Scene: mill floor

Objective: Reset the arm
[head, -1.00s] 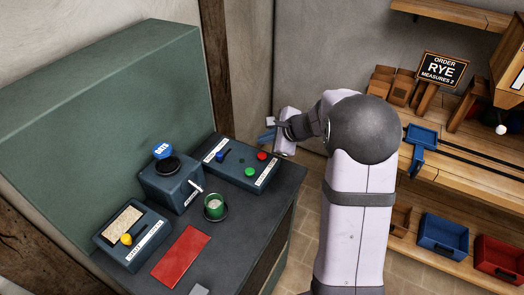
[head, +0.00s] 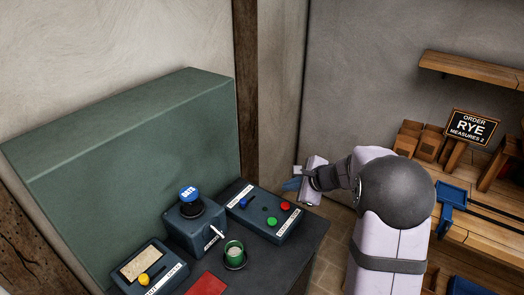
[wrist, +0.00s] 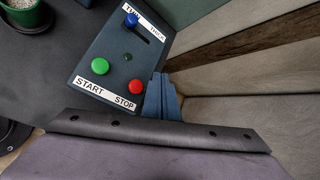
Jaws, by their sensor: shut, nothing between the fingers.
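My gripper (head: 291,185) is held out to the left of my arm, just past the right end of the start/stop control box (head: 262,212). In the wrist view its blue fingers (wrist: 162,97) are together with nothing between them, close beside the box's edge near the red STOP button (wrist: 136,87). The green START button (wrist: 100,66) and a blue slider knob (wrist: 131,20) also sit on this box. I cannot tell how high the fingers are above the counter.
A hopper box labelled OATS (head: 188,194), a green cup (head: 234,254) of pale contents, a box with a yellow knob (head: 144,279) and a red mat (head: 208,285) share the dark counter. Shelves with an order sign reading RYE (head: 472,127) stand right. A wall is behind the gripper.

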